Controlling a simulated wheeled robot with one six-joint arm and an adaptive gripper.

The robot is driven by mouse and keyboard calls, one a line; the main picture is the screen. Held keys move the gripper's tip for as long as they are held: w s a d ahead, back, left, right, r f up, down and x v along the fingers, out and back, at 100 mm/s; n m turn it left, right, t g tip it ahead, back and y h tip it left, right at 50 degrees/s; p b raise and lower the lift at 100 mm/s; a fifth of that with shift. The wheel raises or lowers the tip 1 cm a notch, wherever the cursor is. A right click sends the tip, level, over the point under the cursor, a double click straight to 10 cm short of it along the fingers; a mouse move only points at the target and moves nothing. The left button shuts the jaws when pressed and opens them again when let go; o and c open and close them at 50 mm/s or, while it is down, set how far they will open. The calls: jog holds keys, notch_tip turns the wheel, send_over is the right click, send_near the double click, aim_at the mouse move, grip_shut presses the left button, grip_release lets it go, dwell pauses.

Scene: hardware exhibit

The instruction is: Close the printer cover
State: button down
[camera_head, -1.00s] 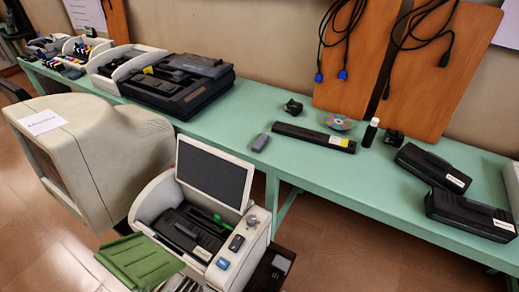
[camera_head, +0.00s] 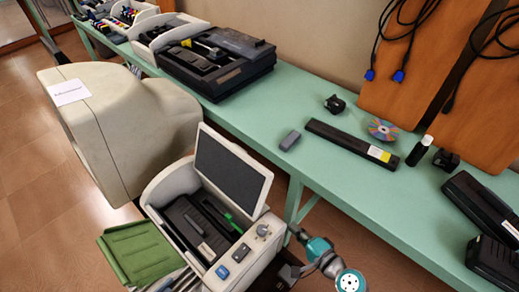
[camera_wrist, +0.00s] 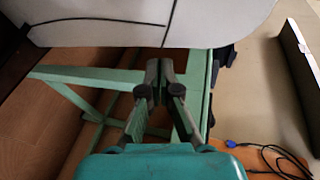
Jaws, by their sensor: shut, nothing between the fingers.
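The white printer (camera_head: 245,262) stands in front of the green table, at the lower middle of the head view. Its cover (camera_head: 232,170), a white-framed dark panel, is raised and leans back. The dark inside with a green part (camera_head: 233,222) is exposed. A green tray (camera_head: 143,250) sticks out at its left. In the wrist view my gripper (camera_wrist: 160,68) has its fingertips together, with nothing held. A pale surface lies just beyond the tips; I cannot tell what it belongs to or whether they touch it. In the head view I cannot make out the fingers.
The green table (camera_head: 330,180) runs behind the printer. It carries a black opened device (camera_head: 215,70), a long black bar (camera_head: 350,140), a disc (camera_head: 383,129) and black boxes at the right. A large beige monitor (camera_head: 125,125) stands left of the printer. Floor shows at the left.

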jog(key=w+a+r+n+g+y, duration=0.2)
jog(key=w+r+g+y, duration=0.2)
jog(key=w+r+y, duration=0.75)
jog(key=w+a+r+h, duration=0.2)
jog(key=a+r+h, duration=0.1)
jog(key=a+r, duration=0.5)
jog(key=shift+s+x, duration=0.25)
jog(key=shift+x, duration=1.4)
jog(key=shift+a+f, duration=0.1)
jog(key=shift+a, duration=0.05)
